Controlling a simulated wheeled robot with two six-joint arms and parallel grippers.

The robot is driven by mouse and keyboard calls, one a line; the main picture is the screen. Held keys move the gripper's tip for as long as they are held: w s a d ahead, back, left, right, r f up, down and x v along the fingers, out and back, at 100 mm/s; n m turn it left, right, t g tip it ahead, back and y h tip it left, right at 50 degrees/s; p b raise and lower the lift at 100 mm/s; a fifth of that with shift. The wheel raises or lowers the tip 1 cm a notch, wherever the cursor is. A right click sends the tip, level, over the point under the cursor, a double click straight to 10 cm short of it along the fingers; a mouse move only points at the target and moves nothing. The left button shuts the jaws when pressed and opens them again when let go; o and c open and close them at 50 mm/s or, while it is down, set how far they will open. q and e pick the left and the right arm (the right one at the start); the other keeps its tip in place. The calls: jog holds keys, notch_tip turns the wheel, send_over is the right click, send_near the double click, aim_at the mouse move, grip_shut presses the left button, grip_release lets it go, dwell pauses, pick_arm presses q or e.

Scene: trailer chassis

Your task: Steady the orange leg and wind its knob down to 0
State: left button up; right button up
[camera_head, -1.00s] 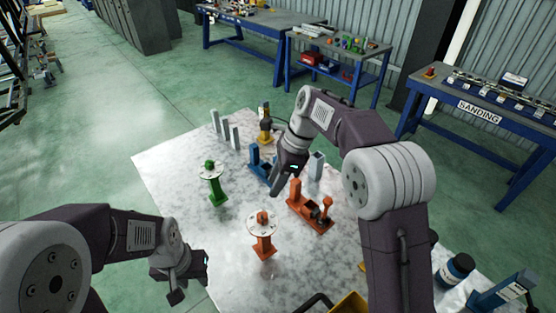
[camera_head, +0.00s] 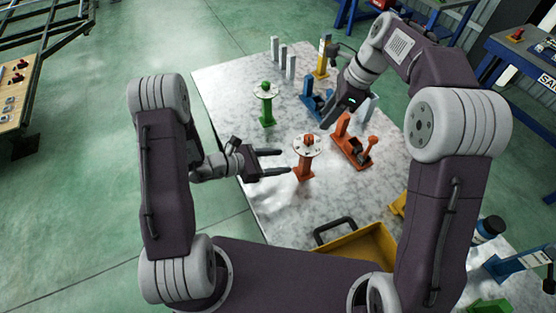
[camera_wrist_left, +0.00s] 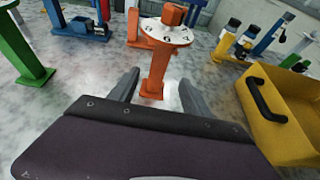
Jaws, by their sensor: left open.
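The orange leg (camera_head: 304,168) stands upright on the marbled table, with a white numbered dial and an orange knob (camera_head: 308,141) on top. In the left wrist view the leg (camera_wrist_left: 155,72) rises just beyond my fingertips, and its knob (camera_wrist_left: 172,15) is above the dial. My left gripper (camera_head: 284,162) is open and empty. Its fingers point at the leg from the left, below the dial, with the leg roughly centred in front of them. My right gripper (camera_head: 333,115) hangs over the blue fixture, above and right of the leg; its fingers are too small to judge.
A green leg (camera_head: 266,106) stands behind left. An orange clamp fixture (camera_head: 352,145) is right of the orange leg, and a blue fixture (camera_head: 314,104) is behind. A yellow bin (camera_head: 372,240) with a black handle sits in front. The table left of the leg is clear.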

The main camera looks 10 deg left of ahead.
aim_at(301, 159)
pick_arm(q)
jog(key=x, duration=0.8)
jog(key=shift+w+d+f, duration=0.1)
jog(key=shift+w+d, duration=0.05)
jog(key=shift+w, duration=0.05)
jog(key=shift+w+d+f, duration=0.2)
jog(key=shift+w+d, duration=0.15)
jog(key=shift+s, duration=0.1)
pick_arm(e)
jog(key=shift+w, duration=0.1)
